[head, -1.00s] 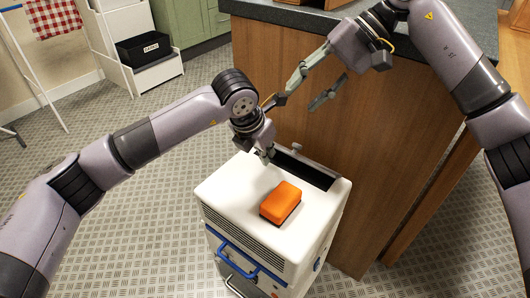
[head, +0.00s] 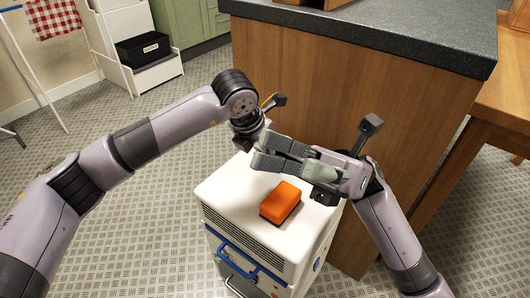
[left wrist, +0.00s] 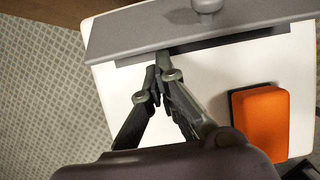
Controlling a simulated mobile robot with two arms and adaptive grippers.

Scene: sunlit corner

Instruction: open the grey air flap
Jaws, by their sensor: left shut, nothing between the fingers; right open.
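The grey air flap (left wrist: 130,32) with its round knob (left wrist: 207,5) runs along the back of the white unit's top in the left wrist view. It appears tilted up, with a dark strip of slot below its near edge; how far, I cannot tell. In the head view it is hidden behind my right gripper. My left gripper (left wrist: 158,72) is shut and empty, fingertips at or very near the flap's near edge; contact is unclear. My right gripper (head: 261,151) is open and empty, reaching leftward above the back of the white unit (head: 222,190), in front of my left gripper.
An orange block (head: 283,199) lies on the unit's top; it also shows in the left wrist view (left wrist: 262,120). A blue handle (head: 240,252) is on the unit's front. A wooden counter (head: 290,75) stands close behind.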

